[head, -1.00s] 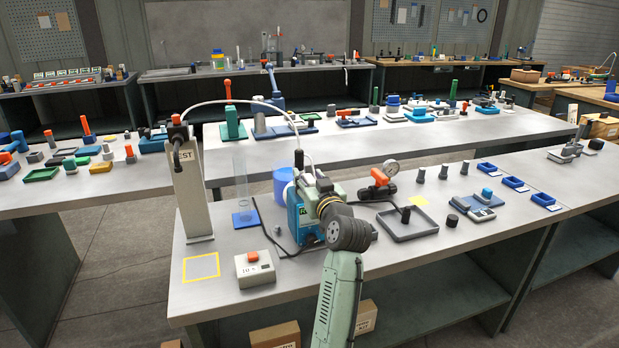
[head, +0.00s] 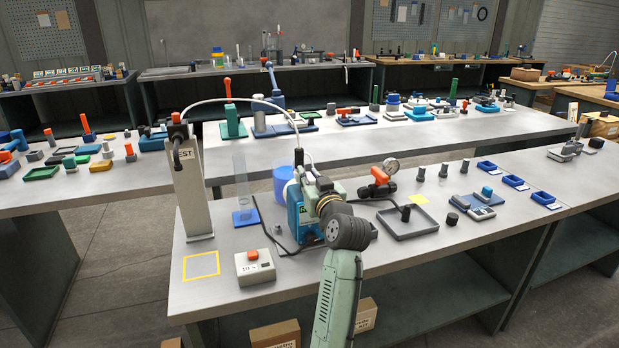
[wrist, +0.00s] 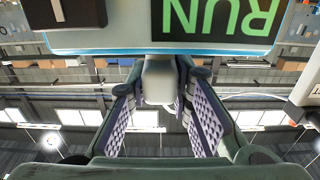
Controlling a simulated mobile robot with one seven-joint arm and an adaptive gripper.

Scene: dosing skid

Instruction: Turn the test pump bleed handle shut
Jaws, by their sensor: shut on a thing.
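The blue pump (head: 297,222) stands on the near bench, with a pale hose running up from its top. In the wrist view its display panel (wrist: 222,18) fills the top edge and reads RUN, upside down. Below the panel a pale grey rounded part (wrist: 158,78) sticks out from the pump; it is likely the bleed handle. My gripper (wrist: 158,95) is shut on this part, with a padded finger on each side of it. In the head view my wrist covers the pump's right side, so the handle and fingertips cannot be made out there.
A post marked TEST (head: 193,195) and a clear cylinder (head: 241,185) stand left of the pump. A grey box with an orange button (head: 254,266) is in front. A gauge with an orange-handled valve (head: 381,182) and a dark tray (head: 405,222) stand to the right.

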